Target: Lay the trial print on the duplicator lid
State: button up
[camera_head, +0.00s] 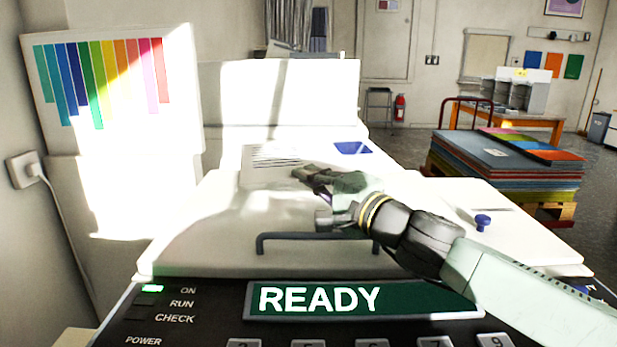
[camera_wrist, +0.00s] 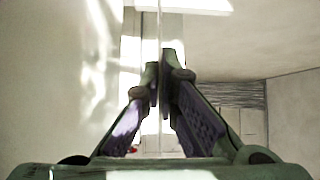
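The trial print (camera_head: 262,166), a pale sheet with dark lines of text, is at the back of the white duplicator lid (camera_head: 215,225). I cannot tell whether it touches the lid or hangs just above it. My gripper (camera_head: 302,174) reaches in from the right, over the lid, with its fingertips at the sheet. In the wrist view the fingers (camera_wrist: 160,78) come together on a thin, pale, edge-on sheet. Strong sunlight washes out the sheet's outline, and my gripper hides part of it. The lid has a dark bar handle (camera_head: 315,238) at its front.
The front panel shows a READY display (camera_head: 420,297) and a lit green lamp. A blue patch (camera_head: 352,148) lies behind my gripper. A blue knob (camera_head: 482,222) stands on the right cover. A color chart (camera_head: 105,85) hangs at left. Stacked colored sheets (camera_head: 500,165) stand on a cart at right.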

jog(key=o, duration=0.6)
jog(key=shift+f, duration=2.2)
jog(key=shift+s, duration=0.1)
jog(key=s+d+r, duration=0.1)
jog(key=s, duration=0.1)
jog(key=s+d+r, duration=0.1)
jog(key=d, duration=0.1)
jog(key=s+d+r, duration=0.1)
jog(key=s+d, duration=0.1)
jog(key=shift+s, duration=0.3)
jog(key=shift+r, duration=0.3)
